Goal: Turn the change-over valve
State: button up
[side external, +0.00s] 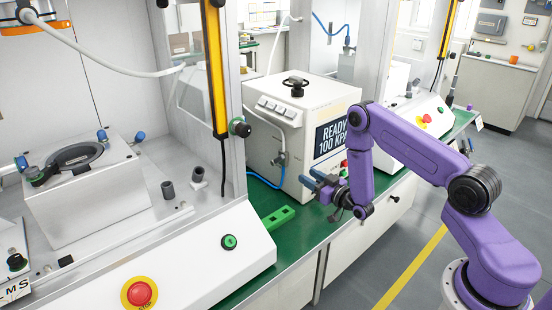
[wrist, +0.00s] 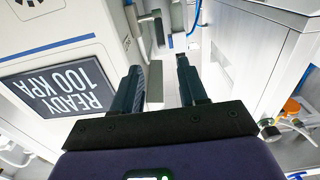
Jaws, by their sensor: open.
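The change-over valve appears to be the small grey fitting (side external: 280,159) on the left face of the white press control box (side external: 262,140), between hoses. Grey valve-like parts (wrist: 138,32) also show beyond my fingers in the wrist view, with a pale block between the fingertips. I cannot tell how the valve's lever is set. My gripper (side external: 312,180) is open, in front of the box's lower edge and to the right of the valve. In the wrist view my gripper (wrist: 158,68) has its two dark fingers apart, with nothing visibly held.
The box carries a display (side external: 331,136) reading READY 100 KPA and a black knob (side external: 295,85) on top. A blue hose (side external: 263,181) runs below the valve. A green block (side external: 275,219) lies on the green bench. A press cabinet with a red stop button (side external: 140,293) stands left.

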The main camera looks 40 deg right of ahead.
aim_at(281, 159)
jog(key=w, duration=1.7)
grip_shut()
